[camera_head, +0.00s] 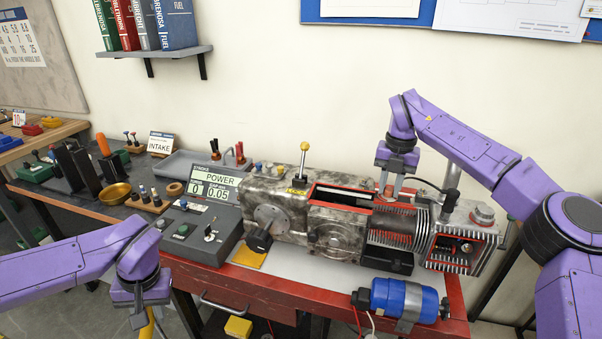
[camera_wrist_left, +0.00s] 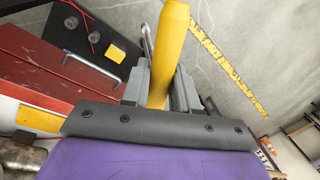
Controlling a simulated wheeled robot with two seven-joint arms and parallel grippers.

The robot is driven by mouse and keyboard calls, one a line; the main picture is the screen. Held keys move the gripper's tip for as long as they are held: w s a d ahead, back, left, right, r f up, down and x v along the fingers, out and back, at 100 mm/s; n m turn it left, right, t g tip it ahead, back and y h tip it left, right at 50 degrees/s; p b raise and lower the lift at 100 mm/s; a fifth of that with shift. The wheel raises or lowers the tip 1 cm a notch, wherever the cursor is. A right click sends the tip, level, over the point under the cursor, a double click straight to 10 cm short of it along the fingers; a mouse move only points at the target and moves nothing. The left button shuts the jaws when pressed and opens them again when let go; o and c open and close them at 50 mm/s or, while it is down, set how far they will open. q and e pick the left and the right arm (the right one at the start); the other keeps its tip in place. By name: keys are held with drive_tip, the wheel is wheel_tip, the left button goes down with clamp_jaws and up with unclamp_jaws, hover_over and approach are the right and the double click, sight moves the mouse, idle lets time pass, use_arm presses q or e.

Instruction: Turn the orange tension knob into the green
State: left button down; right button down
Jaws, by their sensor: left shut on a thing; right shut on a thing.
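I cannot make out a tension knob or a green zone for certain. An orange upright piece (camera_head: 103,144) stands on the bench at the left; I cannot tell if it is the knob. My left gripper (camera_head: 139,318) hangs low, left of the red bench. In the left wrist view its fingers are shut on a yellow bar (camera_wrist_left: 168,55), which points away from the wrist. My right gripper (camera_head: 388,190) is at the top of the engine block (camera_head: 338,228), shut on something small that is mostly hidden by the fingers.
A grey control box (camera_head: 200,240) with a power display (camera_head: 214,186) stands left of the engine. A blue motor (camera_head: 400,298) sits at the front of the red bench (camera_head: 310,292). Small tools crowd the left bench.

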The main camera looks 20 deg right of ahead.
use_arm(q)
wheel_tip(320, 180, up, 3)
drive_tip(key=shift+f+p, duration=0.2)
drive_tip(key=shift+p, duration=0.85)
use_arm(e)
drive_tip(key=n, duration=0.1)
drive_tip(key=r+n, duration=0.1)
drive_tip(key=n, duration=0.1)
drive_tip(key=shift+w, duration=0.1)
use_arm(q)
drive_tip(key=shift+r+p, duration=0.8)
drive_tip(key=shift+p, duration=0.05)
use_arm(e)
drive_tip(key=shift+f+n, duration=0.15)
drive_tip(key=shift+n, duration=1.35)
use_arm(q)
drive_tip(key=shift+r, duration=0.1)
use_arm(e)
drive_tip(key=shift+f+n, duration=0.1)
drive_tip(key=shift+n, duration=0.2)
drive_tip(key=c, duration=1.2)
unclamp_jaws()
drive_tip(key=shift+s, duration=0.2)
use_arm(q)
drive_tip(key=shift+s+r, duration=0.1)
